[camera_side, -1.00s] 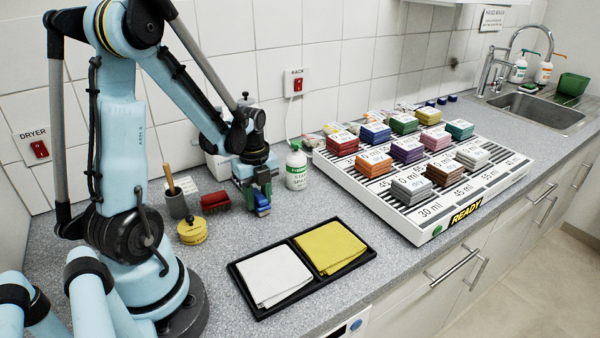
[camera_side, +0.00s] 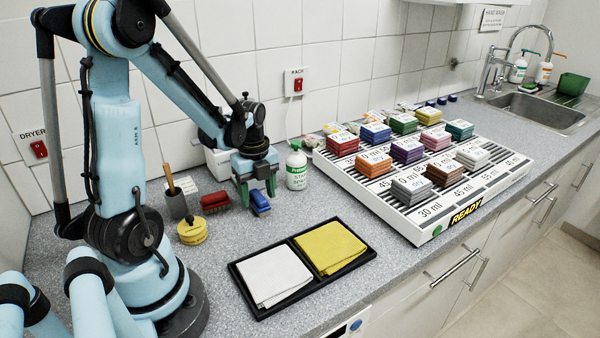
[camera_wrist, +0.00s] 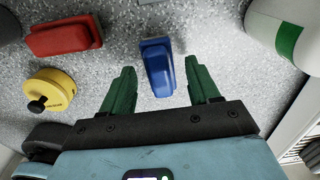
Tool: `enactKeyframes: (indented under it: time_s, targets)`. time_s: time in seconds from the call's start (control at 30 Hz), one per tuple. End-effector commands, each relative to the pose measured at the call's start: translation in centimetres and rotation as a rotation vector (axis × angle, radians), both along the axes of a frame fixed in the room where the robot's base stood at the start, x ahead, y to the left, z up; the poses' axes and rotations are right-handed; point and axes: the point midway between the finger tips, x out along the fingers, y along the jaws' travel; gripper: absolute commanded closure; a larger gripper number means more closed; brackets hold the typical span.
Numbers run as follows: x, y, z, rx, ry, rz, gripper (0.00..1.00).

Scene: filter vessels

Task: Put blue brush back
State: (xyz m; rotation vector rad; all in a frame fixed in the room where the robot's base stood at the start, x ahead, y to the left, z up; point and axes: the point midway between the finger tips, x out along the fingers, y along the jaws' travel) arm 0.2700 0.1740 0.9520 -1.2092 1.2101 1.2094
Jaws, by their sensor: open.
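The blue brush (camera_side: 260,203) lies on the grey counter beside the red brush (camera_side: 215,202). In the wrist view the blue brush (camera_wrist: 157,66) shows ahead of and between the two green fingers. My gripper (camera_side: 257,190) is open and empty, with its fingers pointing down just above and behind the blue brush. In the wrist view my gripper (camera_wrist: 157,85) has a wide gap between its fingers, and neither finger touches the brush.
A yellow round container (camera_side: 193,231) and a grey cup with a wooden handle (camera_side: 178,204) stand to the left. A spray bottle (camera_side: 296,168) stands close on the right. A black tray (camera_side: 238,283) with white and yellow cloths is in front.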

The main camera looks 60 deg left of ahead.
Motion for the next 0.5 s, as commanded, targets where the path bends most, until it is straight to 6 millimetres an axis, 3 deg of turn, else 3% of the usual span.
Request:
enactKeyframes:
  time_s: [0.5]
  targets:
    - [0.0, 0.0, 7.3, 0.000, 0.000, 0.000, 0.39]
